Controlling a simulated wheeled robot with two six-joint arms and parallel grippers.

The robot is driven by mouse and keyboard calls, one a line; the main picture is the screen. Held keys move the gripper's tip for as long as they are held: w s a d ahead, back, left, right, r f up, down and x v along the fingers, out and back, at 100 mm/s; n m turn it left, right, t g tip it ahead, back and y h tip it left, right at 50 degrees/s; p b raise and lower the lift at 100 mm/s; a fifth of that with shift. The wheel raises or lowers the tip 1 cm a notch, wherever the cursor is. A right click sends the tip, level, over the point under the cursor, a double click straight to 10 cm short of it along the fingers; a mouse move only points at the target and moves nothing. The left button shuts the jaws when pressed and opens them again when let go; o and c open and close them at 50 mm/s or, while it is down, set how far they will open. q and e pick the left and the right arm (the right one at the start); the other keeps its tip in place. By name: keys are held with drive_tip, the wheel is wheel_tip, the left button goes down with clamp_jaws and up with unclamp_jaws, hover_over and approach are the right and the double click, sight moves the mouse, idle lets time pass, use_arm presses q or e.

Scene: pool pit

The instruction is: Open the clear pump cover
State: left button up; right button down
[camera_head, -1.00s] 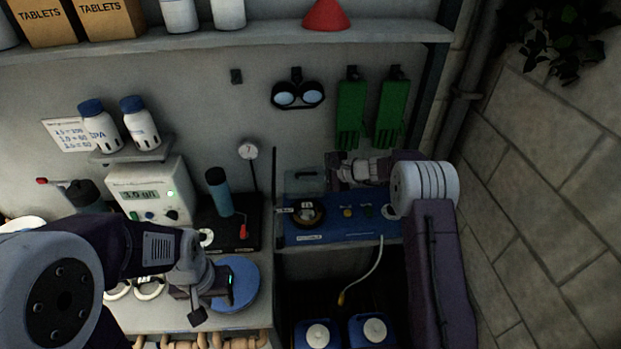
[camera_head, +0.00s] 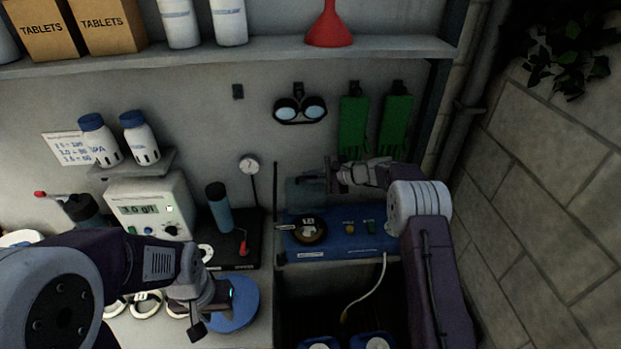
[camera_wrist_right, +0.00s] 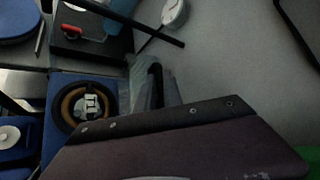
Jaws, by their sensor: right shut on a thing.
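The clear pump cover (camera_head: 303,196) is a see-through panel at the back left of the blue pump unit (camera_head: 335,243), behind its round dial (camera_head: 308,230). It looks raised on edge; how far it is open is hard to judge. My right gripper (camera_head: 322,178) is at the cover's top edge, shut on its dark handle. In the right wrist view the black handle (camera_wrist_right: 155,84) shows at the jaws, and my gripper body hides much of the unit.
A grey meter box (camera_head: 148,210) and a blue-handled tool on a black stand (camera_head: 218,207) are left of the unit. A white hose (camera_head: 366,293) hangs in front. A stone wall (camera_head: 545,230) bounds the right.

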drive_tip(key=c, duration=1.5)
unclamp_jaws()
drive_tip(key=shift+a+r, duration=0.1)
drive_tip(key=shift+s, duration=0.1)
drive_tip(key=b+v, duration=0.3)
drive_tip(key=v, duration=0.6)
